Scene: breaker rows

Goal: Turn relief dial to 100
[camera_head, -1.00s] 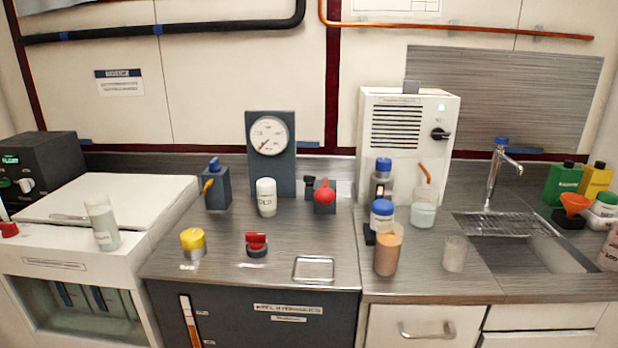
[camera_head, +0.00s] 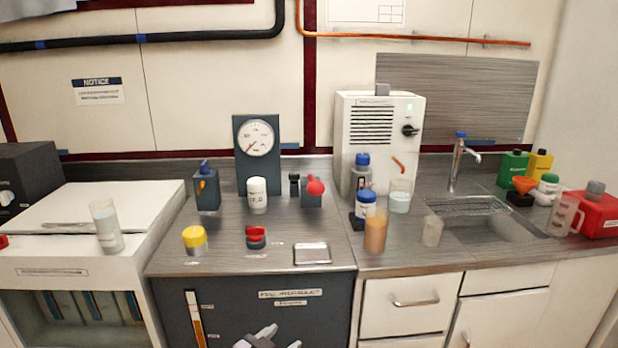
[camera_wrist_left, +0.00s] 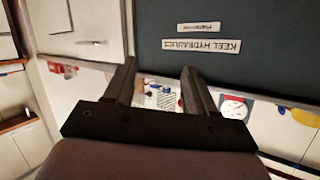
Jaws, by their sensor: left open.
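No part is legibly marked as the relief dial. On the bench of the dark hydraulics cabinet (camera_head: 230,310) stand a yellow knob (camera_head: 194,238) and a red knob (camera_head: 256,235) on a dark base. Behind them stands a round white gauge (camera_head: 255,137) on a dark panel; its red needle points lower left, and its numbers are too small to read. My left gripper (camera_head: 268,336) shows at the bottom edge, low before the cabinet front, apart from the knobs. In the left wrist view its fingers (camera_wrist_left: 158,68) are open and empty. My right gripper is out of view.
A white canister (camera_head: 257,195), a blue-topped valve (camera_head: 206,188) and a red-ball lever (camera_head: 315,187) stand near the gauge. A metal tray (camera_head: 312,254) lies at the front. Bottles and beakers crowd the right, before a white box (camera_head: 380,140) with a black knob (camera_head: 410,130).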

